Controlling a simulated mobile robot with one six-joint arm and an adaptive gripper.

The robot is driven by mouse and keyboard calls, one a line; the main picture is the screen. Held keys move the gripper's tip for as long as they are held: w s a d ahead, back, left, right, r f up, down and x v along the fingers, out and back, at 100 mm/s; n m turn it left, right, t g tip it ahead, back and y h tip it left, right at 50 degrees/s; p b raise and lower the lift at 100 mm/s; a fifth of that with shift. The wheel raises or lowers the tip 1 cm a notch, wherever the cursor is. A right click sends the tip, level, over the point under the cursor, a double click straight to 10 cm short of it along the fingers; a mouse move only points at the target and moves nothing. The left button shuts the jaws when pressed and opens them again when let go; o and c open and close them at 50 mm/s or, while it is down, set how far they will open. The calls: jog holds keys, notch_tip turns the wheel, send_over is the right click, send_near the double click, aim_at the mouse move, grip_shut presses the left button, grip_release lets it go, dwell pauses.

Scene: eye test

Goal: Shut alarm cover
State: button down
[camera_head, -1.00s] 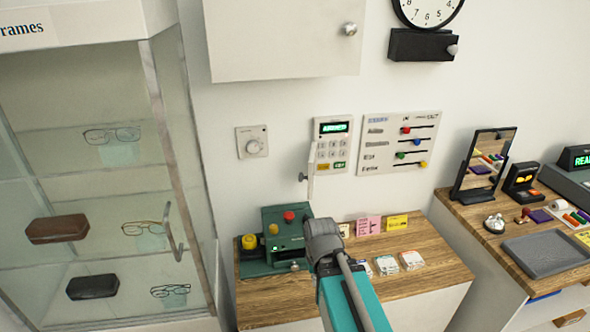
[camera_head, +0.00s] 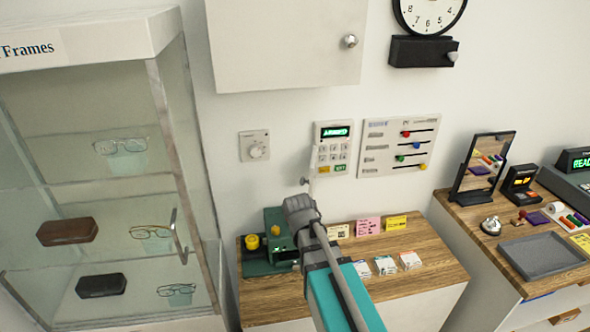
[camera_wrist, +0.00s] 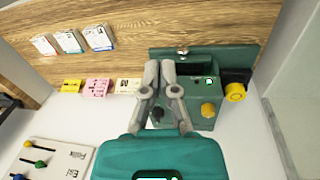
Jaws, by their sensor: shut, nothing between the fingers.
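The alarm panel (camera_head: 331,150) is a white keypad with a lit green display on the wall. Its pale cover (camera_head: 312,167) stands out from the panel's left side, seen nearly edge-on, with a small knob (camera_head: 304,181) at its outer edge. The keypad is exposed, so the cover is open. My gripper (camera_head: 299,204) is just below the cover in the head view, in front of the green machine; whether it touches the cover I cannot tell. The wrist view shows the gripper (camera_wrist: 160,66) with its fingers together and empty. The cover cannot be made out there.
Below is a wooden counter (camera_head: 400,275) with a green machine (camera_head: 272,232), cards and small packets. A slider board (camera_head: 399,145) hangs right of the panel, a dial (camera_head: 255,146) left of it. A glass cabinet (camera_head: 100,180) stands left and a cupboard (camera_head: 284,45) hangs above.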

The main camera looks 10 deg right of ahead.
jog(key=w+a+r+m+t+h+p, duration=0.1)
jog(key=w+a+r+m+h+p, duration=0.1)
jog(key=w+a+r+p, duration=0.2)
jog(key=w+a+r+m+t+h+p, duration=0.1)
jog(key=w+a+r+h+p, duration=0.2)
jog(key=w+r+p, duration=0.7)
jog(key=w+a+r, duration=0.2)
jog(key=w+r, duration=0.3)
jog(key=w, duration=0.3)
jog(key=shift+r+m+p, duration=0.35)
jog(key=shift+m, duration=0.05)
jog(key=shift+f, duration=0.15)
jog(key=d+f+b, duration=0.7)
jog(key=d+b, duration=0.1)
jog(key=d, duration=0.1)
jog(key=shift+w+d+f, duration=0.15)
jog(key=shift+w+f, duration=0.2)
jog(key=shift+w, duration=0.05)
jog(key=shift+s+t, duration=0.15)
jog(key=shift+t, duration=0.15)
